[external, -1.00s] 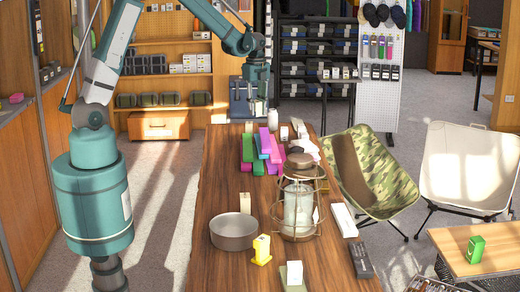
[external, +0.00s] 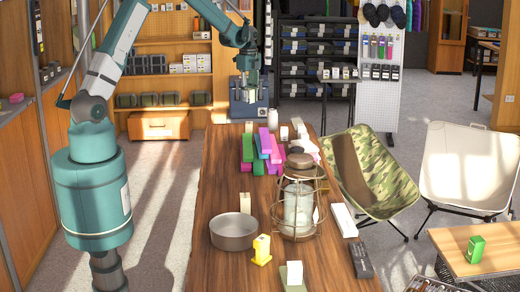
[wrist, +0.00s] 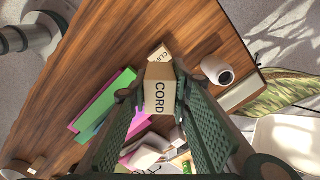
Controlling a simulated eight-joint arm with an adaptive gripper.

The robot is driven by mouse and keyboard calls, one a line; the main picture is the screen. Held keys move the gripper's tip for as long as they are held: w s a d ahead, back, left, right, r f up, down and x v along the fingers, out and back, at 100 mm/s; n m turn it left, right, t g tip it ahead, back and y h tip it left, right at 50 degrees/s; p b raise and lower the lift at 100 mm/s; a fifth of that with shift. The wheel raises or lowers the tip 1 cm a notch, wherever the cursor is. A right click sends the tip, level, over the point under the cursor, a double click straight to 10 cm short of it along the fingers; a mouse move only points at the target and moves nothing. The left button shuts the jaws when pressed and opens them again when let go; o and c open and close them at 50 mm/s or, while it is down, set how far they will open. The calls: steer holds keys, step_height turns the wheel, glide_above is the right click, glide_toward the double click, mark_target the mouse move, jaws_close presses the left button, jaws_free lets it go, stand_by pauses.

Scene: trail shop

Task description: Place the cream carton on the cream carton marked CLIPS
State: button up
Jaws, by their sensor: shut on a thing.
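My gripper (wrist: 158,92) is shut on a cream carton marked CORD (wrist: 159,96), with one finger on each side of it. In the external view my gripper (external: 249,92) holds this carton (external: 250,97) above the far end of the wooden table. The cream carton marked CLIPS (wrist: 160,54) shows just beyond the held one in the wrist view, partly hidden by it. In the external view the CLIPS carton (external: 249,127) stands at the table's far end, below my gripper, with a gap between the two cartons.
A white jar (external: 272,119) stands right of the CLIPS carton; its dark opening shows in the wrist view (wrist: 226,77). Coloured blocks (external: 247,148) lie nearer the camera. A caged lantern (external: 298,207), grey pan (external: 233,233) and yellow carton (external: 262,247) stand farther forward.

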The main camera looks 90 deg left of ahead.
glide_above(249, 123)
steer(key=shift+a+f, duration=0.15)
steer(key=shift+f, duration=2.95)
steer(key=shift+f, duration=1.9)
steer(key=shift+f, duration=0.2)
steer(key=o, duration=0.9)
steer(key=shift+r, duration=0.25)
step_height(249, 123, up, 12)
